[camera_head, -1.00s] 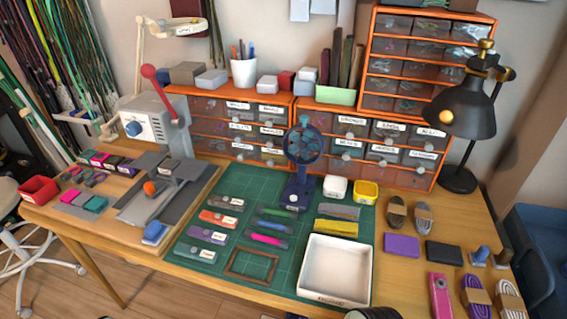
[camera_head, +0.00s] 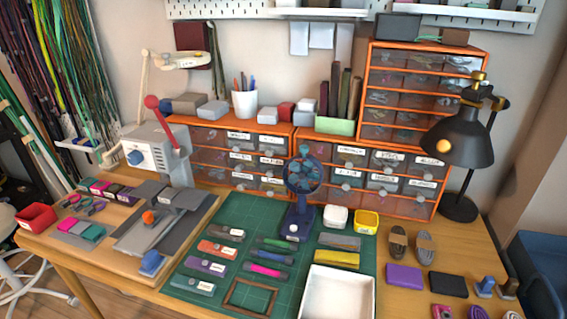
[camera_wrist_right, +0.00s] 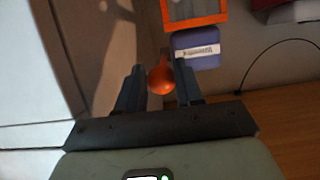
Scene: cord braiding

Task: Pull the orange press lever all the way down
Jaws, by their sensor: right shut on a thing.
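In the right wrist view, a round orange knob (camera_wrist_right: 160,78), which I take for the press lever's handle, sits between the two dark fingers of my right gripper (camera_wrist_right: 160,88). The fingers are shut on it. The rest of that lever is mostly hidden. In the head view, no gripper shows. A grey press-like machine (camera_head: 172,140) stands at the left of the bench with a raised lever ending in a red ball (camera_head: 151,102). A small orange knob (camera_head: 148,217) sits on the grey fixture before it. I cannot tell which of these my right gripper holds. My left gripper is out of view.
In the right wrist view, an orange-framed part (camera_wrist_right: 194,10) and a blue box with a white label (camera_wrist_right: 196,48) lie just beyond the fingers. A pale wall panel (camera_wrist_right: 35,60) is at the left. On the bench, a green mat (camera_head: 225,245) holds several tools and a white tray (camera_head: 338,293).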

